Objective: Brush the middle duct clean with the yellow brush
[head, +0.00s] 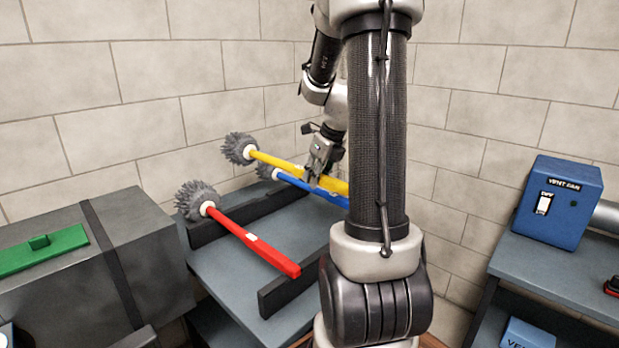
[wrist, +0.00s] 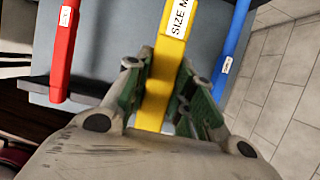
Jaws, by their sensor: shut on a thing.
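The yellow brush (head: 285,164) has a grey bristle head at its left end and a long yellow handle. My gripper (head: 318,172) is shut on that handle, and the arm hides the handle's far right end. The brush appears raised above the rack, since it shows higher than the blue brush. In the wrist view the yellow handle (wrist: 158,88), with a label starting "SIZE M", runs between my gripper's fingers (wrist: 160,95). No duct opening can be made out, so the middle duct is not identifiable.
The red brush (head: 250,238) lies across dark rails (head: 285,290) on a grey table; the blue brush (head: 325,193) is beside the yellow one. A dark grey box (head: 155,255) with a green panel (head: 42,250) stands left. A blue "VENT FAN" box (head: 560,200) stands on the right bench.

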